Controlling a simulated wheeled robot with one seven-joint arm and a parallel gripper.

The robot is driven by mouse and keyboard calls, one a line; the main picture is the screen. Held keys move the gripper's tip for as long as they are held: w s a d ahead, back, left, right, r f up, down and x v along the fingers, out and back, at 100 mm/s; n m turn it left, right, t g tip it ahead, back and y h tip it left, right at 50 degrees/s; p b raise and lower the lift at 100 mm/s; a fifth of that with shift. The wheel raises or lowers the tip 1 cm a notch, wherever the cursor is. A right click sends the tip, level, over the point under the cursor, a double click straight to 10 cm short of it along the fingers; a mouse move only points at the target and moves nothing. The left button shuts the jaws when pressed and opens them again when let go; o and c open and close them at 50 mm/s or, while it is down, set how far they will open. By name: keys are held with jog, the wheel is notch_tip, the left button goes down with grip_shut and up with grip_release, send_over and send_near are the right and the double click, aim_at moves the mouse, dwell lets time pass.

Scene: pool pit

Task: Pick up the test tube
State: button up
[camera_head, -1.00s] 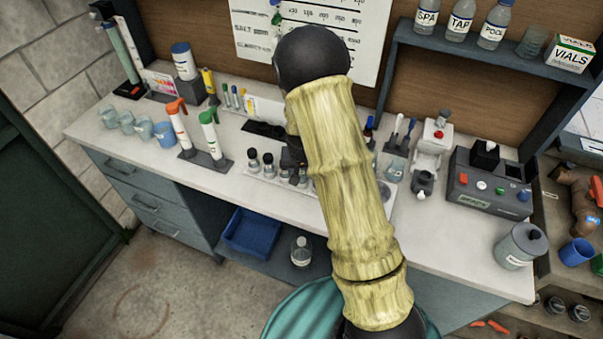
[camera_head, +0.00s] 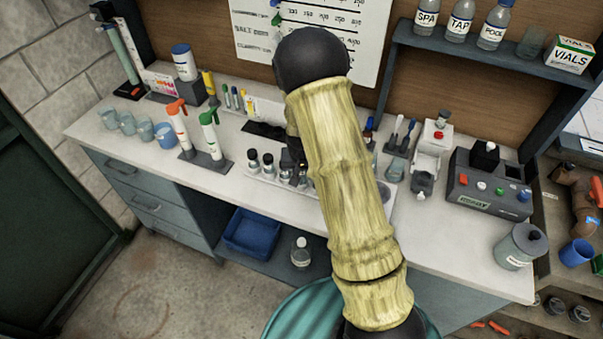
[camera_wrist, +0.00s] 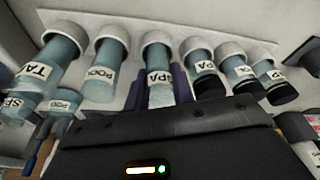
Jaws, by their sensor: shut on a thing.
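In the wrist view, several blue-grey test tubes with white labels stand in a row in a pale rack (camera_wrist: 140,27), each in a white collar. My gripper (camera_wrist: 159,88) has its two dark purple fingers on either side of the middle tube (camera_wrist: 157,55), labelled SPA, and is shut on it. The tube is still at its collar; its near end is hidden behind the gripper body. In the head view, my arm covers much of the gripper (camera_head: 292,165) and the rack (camera_head: 262,179). Black-capped vials (camera_head: 260,161) show left of it.
Close neighbours flank the held tube: a POOL tube (camera_wrist: 105,63) on the left and a black-ended one (camera_wrist: 204,72) on the right. On the counter, two pipettes (camera_head: 196,135) stand left and a grey instrument (camera_head: 487,180) right. A shelf (camera_head: 480,57) with bottles is above right.

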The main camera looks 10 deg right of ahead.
notch_tip(320, 180, up, 10)
jog(key=b, duration=0.1)
jog(key=shift+b, duration=0.35)
dwell(0.4)
